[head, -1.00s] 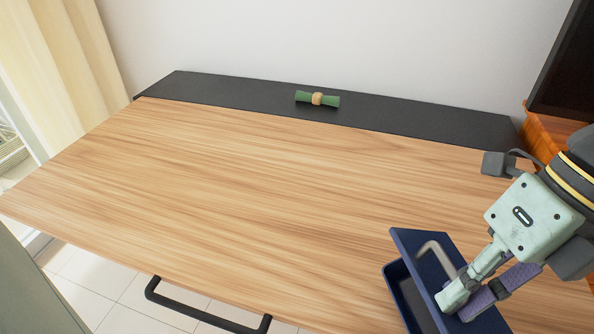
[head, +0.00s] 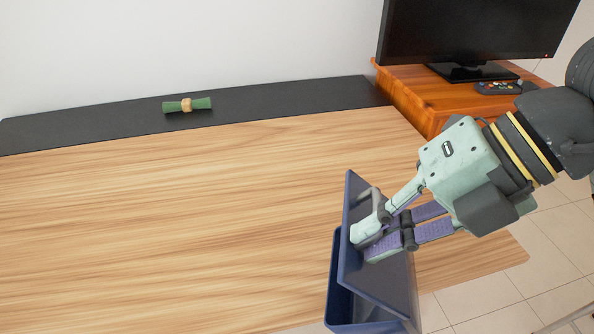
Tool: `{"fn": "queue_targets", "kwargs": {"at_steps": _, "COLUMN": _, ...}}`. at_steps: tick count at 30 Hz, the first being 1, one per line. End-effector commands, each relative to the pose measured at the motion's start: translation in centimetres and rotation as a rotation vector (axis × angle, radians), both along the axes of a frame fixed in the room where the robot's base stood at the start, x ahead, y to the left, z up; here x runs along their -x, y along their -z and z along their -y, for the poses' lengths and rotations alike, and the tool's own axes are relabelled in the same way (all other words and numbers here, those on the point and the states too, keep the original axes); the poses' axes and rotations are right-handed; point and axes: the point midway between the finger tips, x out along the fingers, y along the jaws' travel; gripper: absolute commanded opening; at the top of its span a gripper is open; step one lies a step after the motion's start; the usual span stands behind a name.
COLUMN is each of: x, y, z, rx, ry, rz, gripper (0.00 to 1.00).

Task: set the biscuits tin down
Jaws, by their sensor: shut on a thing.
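The biscuits tin (head: 339,292) appears to be the dark blue box at the lower middle right of the head view. Its blue lid (head: 362,272) is tilted up at an angle to the box, with a dark gap between them. A grey bar handle (head: 371,200) stands on the lid. My gripper (head: 372,240) comes in from the right and is shut on the lid's handle; its fingers hide part of the handle and lid. The tin shows over the front right part of the wooden table (head: 180,220). Whether its base touches the table cannot be told.
A green roll with a tan band (head: 187,105) lies on the black strip (head: 300,98) along the wall. A screen (head: 470,30) and a remote (head: 498,87) are on an orange-brown cabinet (head: 430,100) at the back right. The table's middle and left are clear.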

Motion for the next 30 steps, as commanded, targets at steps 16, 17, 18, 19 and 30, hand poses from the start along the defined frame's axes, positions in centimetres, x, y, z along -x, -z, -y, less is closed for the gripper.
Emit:
{"fn": "queue_targets", "kwargs": {"at_steps": 16, "x": -10.2, "y": 0.6, "z": -3.5, "rx": -0.002, "ry": -0.007, "rz": -0.003, "gripper": 0.0}}
{"fn": "queue_targets", "kwargs": {"at_steps": 17, "x": -10.9, "y": 0.7, "z": -3.7, "rx": -0.003, "ry": -0.006, "rz": -0.003, "gripper": 0.0}}
{"fn": "queue_targets", "kwargs": {"at_steps": 18, "x": -11.7, "y": 0.8, "z": -4.0, "rx": -0.003, "ry": -0.005, "rz": -0.002, "gripper": 0.0}}
{"fn": "queue_targets", "kwargs": {"at_steps": 19, "x": -12.3, "y": 0.9, "z": -4.1, "rx": -0.003, "ry": -0.005, "rz": -0.002, "gripper": 0.0}}
{"fn": "queue_targets", "kwargs": {"at_steps": 30, "x": -14.8, "y": 2.4, "z": -4.9, "rx": -0.003, "ry": -0.003, "rz": -0.002, "gripper": 0.0}}
